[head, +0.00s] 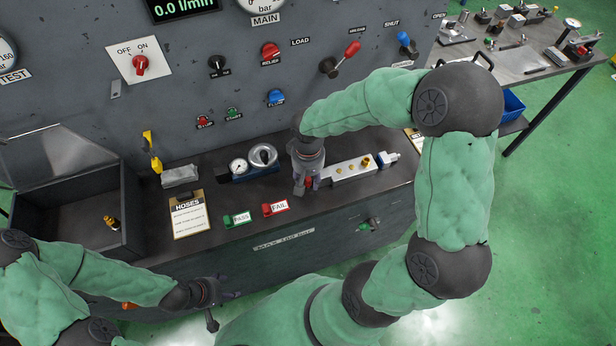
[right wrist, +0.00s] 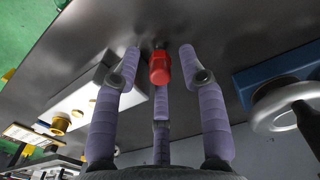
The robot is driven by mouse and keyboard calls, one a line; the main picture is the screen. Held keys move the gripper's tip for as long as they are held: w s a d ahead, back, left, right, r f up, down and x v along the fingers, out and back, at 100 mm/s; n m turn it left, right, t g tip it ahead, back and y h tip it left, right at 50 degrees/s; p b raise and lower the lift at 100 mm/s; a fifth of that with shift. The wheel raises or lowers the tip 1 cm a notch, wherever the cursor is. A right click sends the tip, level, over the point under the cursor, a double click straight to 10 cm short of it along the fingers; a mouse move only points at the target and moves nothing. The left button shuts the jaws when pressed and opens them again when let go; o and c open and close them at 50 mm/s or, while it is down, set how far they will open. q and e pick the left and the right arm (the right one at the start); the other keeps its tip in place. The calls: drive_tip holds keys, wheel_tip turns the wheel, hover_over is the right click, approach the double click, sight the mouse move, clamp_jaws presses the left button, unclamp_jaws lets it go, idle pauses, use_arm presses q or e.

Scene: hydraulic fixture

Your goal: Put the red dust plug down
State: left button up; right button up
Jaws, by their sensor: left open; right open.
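The red dust plug (right wrist: 160,68) sits between the spread fingers of my right gripper (right wrist: 160,70) in the right wrist view. The fingers show gaps on both sides of it. Its far end is at or close to the dark bench top; I cannot tell whether it touches. In the head view my right gripper (head: 305,184) is low over the bench top, left of the silver block with brass fittings, and a bit of red shows at its fingers. My left gripper (head: 222,297) is open and empty in front of the bench.
The silver block (head: 352,169) with brass fittings stands close to the right of my right gripper. A gauge unit on a blue base (head: 236,179) is to its left. Green PASS (head: 237,219) and red FAIL (head: 275,208) tags lie in front. A HOSES clipboard (head: 188,216) lies further left.

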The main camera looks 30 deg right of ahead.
sight(308, 179)
use_arm(q)
wheel_tip(308, 179, up, 4)
drive_tip(key=p, duration=0.3)
drive_tip(key=shift+f, duration=0.25)
use_arm(e)
wheel_tip(308, 179, up, 12)
drive_tip(key=shift+r, duration=0.2)
